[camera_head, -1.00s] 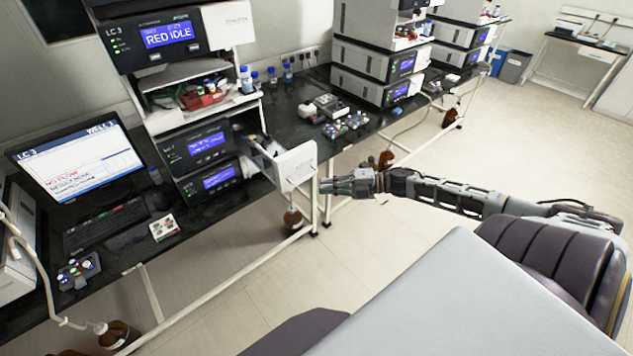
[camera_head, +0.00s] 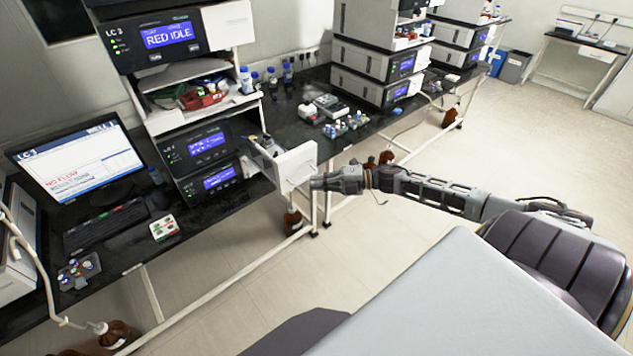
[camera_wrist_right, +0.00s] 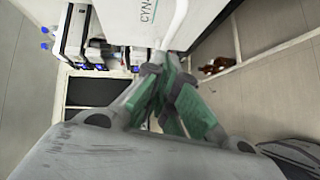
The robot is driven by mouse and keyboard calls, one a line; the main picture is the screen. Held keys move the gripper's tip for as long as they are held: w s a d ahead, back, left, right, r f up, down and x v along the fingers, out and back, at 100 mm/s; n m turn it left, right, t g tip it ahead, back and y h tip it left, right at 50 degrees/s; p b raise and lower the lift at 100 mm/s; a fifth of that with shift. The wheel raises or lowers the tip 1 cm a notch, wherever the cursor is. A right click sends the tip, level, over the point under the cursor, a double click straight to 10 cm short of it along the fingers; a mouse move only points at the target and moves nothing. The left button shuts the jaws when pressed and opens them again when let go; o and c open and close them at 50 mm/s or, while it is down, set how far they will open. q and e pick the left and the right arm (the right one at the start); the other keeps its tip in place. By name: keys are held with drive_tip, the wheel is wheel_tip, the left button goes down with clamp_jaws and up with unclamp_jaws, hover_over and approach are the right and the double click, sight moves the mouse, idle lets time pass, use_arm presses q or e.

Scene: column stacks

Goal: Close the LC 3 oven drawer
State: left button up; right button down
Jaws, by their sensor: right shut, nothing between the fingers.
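The LC 3 oven drawer (camera_head: 297,165) is pulled out from the right side of the LC 3 stack, its white front panel facing right. Small parts show in the open drawer behind the panel. My right gripper (camera_head: 313,183) is shut and empty, its tips at the panel's lower right edge. In the right wrist view the shut fingers (camera_wrist_right: 160,65) point at the white drawer front (camera_wrist_right: 125,20), which carries partial lettering. I cannot tell whether they touch it. My left gripper is not in view.
The LC 3 stack (camera_head: 190,110) stands on the black bench (camera_head: 215,208), beside a monitor (camera_head: 80,160). Small vials and a second stack (camera_head: 370,70) stand farther right. The floor in front is clear.

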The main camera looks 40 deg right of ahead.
drive_tip(key=shift+w, duration=0.35)
drive_tip(key=shift+w+f, duration=0.1)
drive_tip(key=shift+w, duration=0.05)
idle(0.4)
